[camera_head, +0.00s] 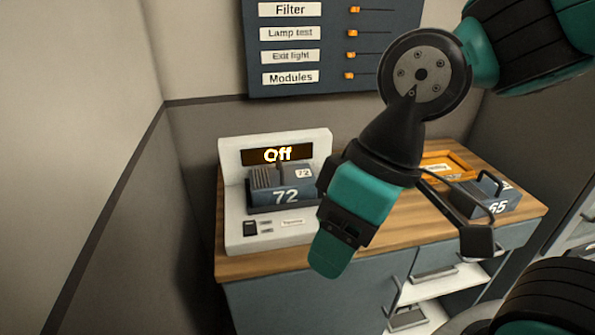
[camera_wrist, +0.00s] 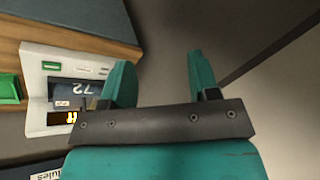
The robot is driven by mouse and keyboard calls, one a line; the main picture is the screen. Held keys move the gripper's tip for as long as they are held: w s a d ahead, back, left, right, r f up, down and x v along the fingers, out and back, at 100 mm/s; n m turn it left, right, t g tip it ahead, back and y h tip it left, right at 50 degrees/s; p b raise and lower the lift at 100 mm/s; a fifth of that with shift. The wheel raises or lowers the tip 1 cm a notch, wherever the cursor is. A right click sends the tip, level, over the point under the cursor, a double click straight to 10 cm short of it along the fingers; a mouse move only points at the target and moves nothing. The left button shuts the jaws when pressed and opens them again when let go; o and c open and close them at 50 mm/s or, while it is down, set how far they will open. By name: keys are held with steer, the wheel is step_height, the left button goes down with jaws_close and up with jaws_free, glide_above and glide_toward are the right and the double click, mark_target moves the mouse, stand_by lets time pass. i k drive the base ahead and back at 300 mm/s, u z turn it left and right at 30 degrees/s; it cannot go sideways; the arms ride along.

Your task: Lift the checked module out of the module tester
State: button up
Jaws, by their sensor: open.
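The white module tester (camera_head: 240,228) stands on the left of the wooden counter, its display reading "Off". A blue-grey module marked 72 (camera_head: 287,195) sits upright in it, with a dark handle on top. In the wrist view the tester (camera_wrist: 37,62) and module 72 (camera_wrist: 76,90) appear upside down at the left, the module partly behind a finger. My gripper (camera_wrist: 163,77) is open with nothing between its teal fingers. In the head view its hand is in front of and just right of module 72, hiding the tester's right side.
Another module, marked 65 (camera_head: 490,197), stands at the counter's right, near an orange tray (camera_head: 458,158). A green block (camera_wrist: 10,88) is beside the tester in the wrist view. A dark panel with labelled sliders (camera_head: 330,50) hangs above. A wall closes the left side.

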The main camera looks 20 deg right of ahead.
mark_target(279, 184)
steer(key=z, duration=0.05)
steer(key=k, duration=1.1)
steer(key=z, duration=0.85)
steer(key=i, duration=0.9)
steer(key=u, duration=0.5)
steer(key=i, duration=0.85)
steer(key=u, duration=0.8)
